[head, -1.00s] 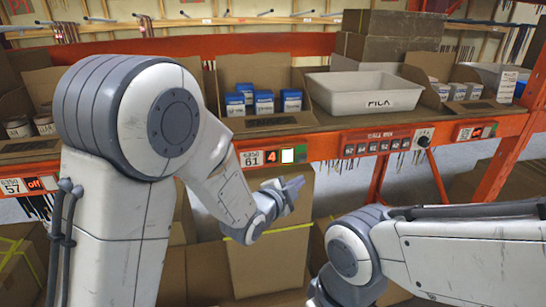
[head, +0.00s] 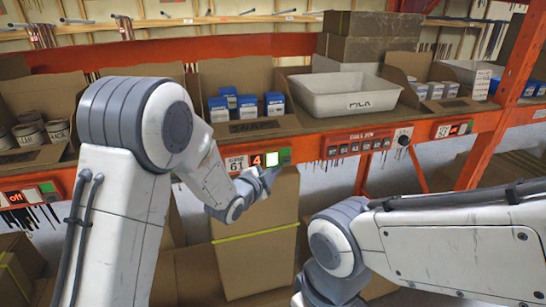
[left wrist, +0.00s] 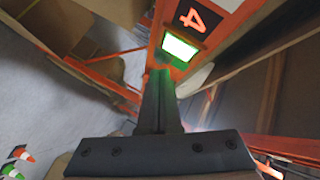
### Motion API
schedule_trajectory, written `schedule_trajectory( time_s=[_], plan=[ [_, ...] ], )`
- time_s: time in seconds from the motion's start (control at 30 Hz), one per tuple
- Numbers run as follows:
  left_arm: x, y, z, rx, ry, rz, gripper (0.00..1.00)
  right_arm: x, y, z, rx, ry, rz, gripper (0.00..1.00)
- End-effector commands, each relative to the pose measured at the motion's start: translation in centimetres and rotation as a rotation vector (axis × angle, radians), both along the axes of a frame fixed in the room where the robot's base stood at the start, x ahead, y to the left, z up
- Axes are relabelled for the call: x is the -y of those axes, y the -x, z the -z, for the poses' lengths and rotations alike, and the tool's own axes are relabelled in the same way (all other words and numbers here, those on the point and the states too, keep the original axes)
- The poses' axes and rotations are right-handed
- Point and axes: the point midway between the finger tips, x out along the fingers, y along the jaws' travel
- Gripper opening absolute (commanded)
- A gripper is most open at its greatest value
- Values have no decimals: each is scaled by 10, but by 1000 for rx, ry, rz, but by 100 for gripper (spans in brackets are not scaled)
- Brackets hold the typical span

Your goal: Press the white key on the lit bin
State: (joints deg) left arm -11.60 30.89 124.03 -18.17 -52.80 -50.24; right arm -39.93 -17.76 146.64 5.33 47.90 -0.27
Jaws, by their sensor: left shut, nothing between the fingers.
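The lit bin is an open cardboard bin (head: 235,76) holding several small blue-and-white boxes (head: 246,104). On the orange rail below it are a label reading 61, a red 4 display (head: 257,160) and a bright white key (head: 271,159) with green beside it. In the left wrist view the key glows white-green (left wrist: 180,46) under the 4. My left gripper (head: 270,174) is shut and empty, its tips just below the key. The fingers also show in the left wrist view (left wrist: 160,78); whether they touch the key I cannot tell. My right gripper is out of view.
A white tray (head: 347,107) sits right of the lit bin. Bins with cans (head: 38,132) stand at the left. A tall cardboard box (head: 255,260) stands below the rail.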

Motion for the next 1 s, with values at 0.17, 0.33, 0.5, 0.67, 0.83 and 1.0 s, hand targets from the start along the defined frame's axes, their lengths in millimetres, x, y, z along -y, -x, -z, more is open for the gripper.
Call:
schedule_trajectory(
  time_s=[0.17, 0.33, 0.5, 0.67, 0.83, 1.0],
  plan=[
    [-5, -14, 1, 1, -1, -1, 0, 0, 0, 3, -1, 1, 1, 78],
    [-7, -18, 1, 0, 1, -2, 0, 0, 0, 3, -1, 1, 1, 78],
    [-7, -19, 1, 0, 0, -1, 0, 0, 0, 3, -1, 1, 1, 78],
    [-7, -18, 1, 0, 0, -1, 0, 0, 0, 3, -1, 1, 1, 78],
    [-7, -18, 1, 0, 0, -1, 0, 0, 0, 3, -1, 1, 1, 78],
    [-7, -18, 1, 0, 0, -1, 0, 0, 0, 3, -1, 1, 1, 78]
  ],
)
